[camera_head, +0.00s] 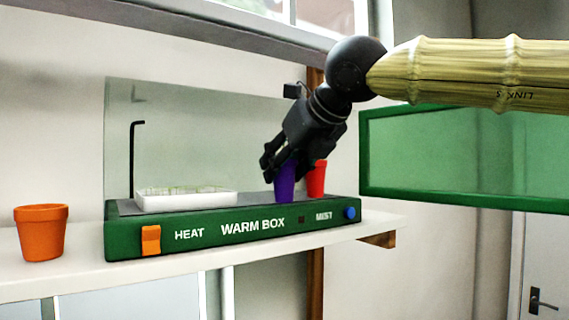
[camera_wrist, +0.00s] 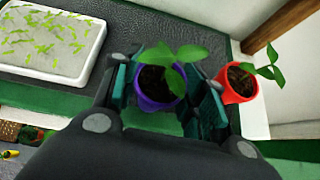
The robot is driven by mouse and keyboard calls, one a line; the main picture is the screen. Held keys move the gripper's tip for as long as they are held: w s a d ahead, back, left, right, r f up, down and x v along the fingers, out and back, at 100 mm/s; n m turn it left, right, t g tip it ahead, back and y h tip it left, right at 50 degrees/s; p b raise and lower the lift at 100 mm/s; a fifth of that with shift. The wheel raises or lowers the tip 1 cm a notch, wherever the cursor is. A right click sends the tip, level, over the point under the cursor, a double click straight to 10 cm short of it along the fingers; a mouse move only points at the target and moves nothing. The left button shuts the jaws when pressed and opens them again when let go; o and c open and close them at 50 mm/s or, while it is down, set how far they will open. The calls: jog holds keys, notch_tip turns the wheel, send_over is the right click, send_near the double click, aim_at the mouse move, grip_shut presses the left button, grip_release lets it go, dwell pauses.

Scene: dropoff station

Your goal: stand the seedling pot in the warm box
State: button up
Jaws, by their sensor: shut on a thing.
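The warm box (camera_head: 205,240) has a green base with a grey floor and stands on the shelf, with its green-framed clear door (camera_head: 450,197) swung open at the right. My gripper (camera_head: 277,168) is shut on a purple pot (camera_head: 286,186) near the front of the box floor, left of a red pot (camera_head: 317,180). The purple pot looks upright; I cannot tell whether its base touches the floor. In the wrist view, the purple pot (camera_wrist: 143,102) sits between my fingers with soil and a green seedling (camera_wrist: 180,62). The red pot (camera_wrist: 231,90) also holds a seedling.
A white tray (camera_head: 187,200) with green sprouts fills the left of the box floor. An empty-looking orange pot (camera_head: 41,232) stands on the white shelf (camera_head: 75,272) left of the box. An orange switch (camera_head: 151,240) and a blue knob (camera_head: 350,213) are on the box front.

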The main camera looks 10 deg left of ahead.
jog(key=o, duration=1.1)
jog(key=shift+o, duration=0.2)
jog(key=b+v, duration=0.4)
jog(key=v, duration=0.8)
jog(key=shift+w+r, duration=0.1)
